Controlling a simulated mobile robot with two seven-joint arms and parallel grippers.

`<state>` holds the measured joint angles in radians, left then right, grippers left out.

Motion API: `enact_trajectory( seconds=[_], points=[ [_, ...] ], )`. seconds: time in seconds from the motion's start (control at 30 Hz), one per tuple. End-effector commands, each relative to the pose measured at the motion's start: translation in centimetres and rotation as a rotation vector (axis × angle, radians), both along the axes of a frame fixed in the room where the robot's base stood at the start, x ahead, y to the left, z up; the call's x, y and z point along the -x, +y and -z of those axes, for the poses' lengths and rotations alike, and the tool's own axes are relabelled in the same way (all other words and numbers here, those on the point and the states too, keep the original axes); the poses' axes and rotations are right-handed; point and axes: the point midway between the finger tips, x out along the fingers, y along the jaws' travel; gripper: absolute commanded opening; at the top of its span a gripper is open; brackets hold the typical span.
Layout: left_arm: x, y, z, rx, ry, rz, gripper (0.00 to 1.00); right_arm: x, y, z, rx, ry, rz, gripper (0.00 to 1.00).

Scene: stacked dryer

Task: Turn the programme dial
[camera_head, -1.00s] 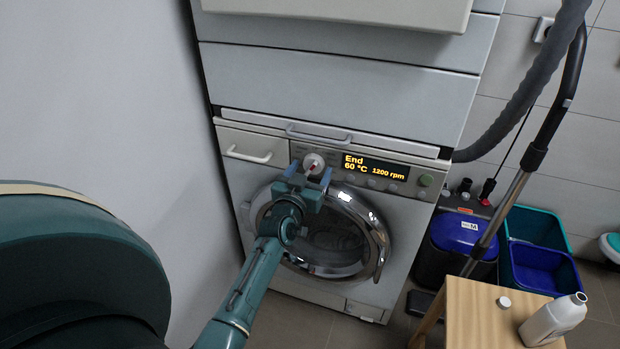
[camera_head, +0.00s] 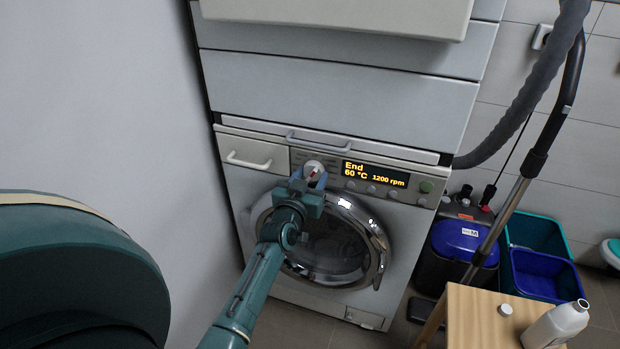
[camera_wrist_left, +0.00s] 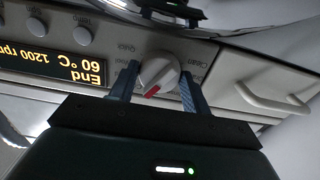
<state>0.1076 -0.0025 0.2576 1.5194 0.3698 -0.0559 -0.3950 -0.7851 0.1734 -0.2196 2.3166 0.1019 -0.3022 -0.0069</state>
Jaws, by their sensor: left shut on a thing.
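The programme dial (camera_head: 313,168) is a round white knob with a red mark, on the washing machine's control panel left of the lit display (camera_head: 375,174). The display reads End, 60 °C, 1200 rpm. My left gripper (camera_head: 309,176) is at the dial and shut on it. In the left wrist view the dial (camera_wrist_left: 158,74) sits between the two blue-grey fingers (camera_wrist_left: 157,88), one on each side. Its red mark points down and to the left there. My right gripper is not in view.
A drawer handle (camera_head: 249,160) is left of the dial, and a horizontal bar handle (camera_head: 318,138) is just above. A wooden stool (camera_head: 475,318) with a white bottle (camera_head: 553,325) stands at lower right, near a vacuum hose (camera_head: 530,85).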

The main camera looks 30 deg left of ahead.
Motion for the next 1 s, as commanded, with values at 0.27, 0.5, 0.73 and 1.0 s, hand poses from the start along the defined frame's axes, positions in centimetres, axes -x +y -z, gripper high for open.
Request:
enact_trajectory(
  seconds=[0.27, 0.5, 0.73, 1.0],
  points=[
    [0.01, -0.04, -0.11, 0.093, -0.021, 0.0, 0.25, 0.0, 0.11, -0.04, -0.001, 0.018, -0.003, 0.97],
    [-0.01, -0.11, -0.11, 0.253, -0.06, 0.0, 0.25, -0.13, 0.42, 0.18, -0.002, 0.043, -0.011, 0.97],
    [-0.01, -0.18, -0.04, 0.393, -0.092, 0.001, 0.25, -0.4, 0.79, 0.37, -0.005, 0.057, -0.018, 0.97],
    [-0.02, -0.19, 0.0, 0.488, -0.115, 0.001, 0.25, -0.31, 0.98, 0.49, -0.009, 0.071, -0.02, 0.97]
  ],
)
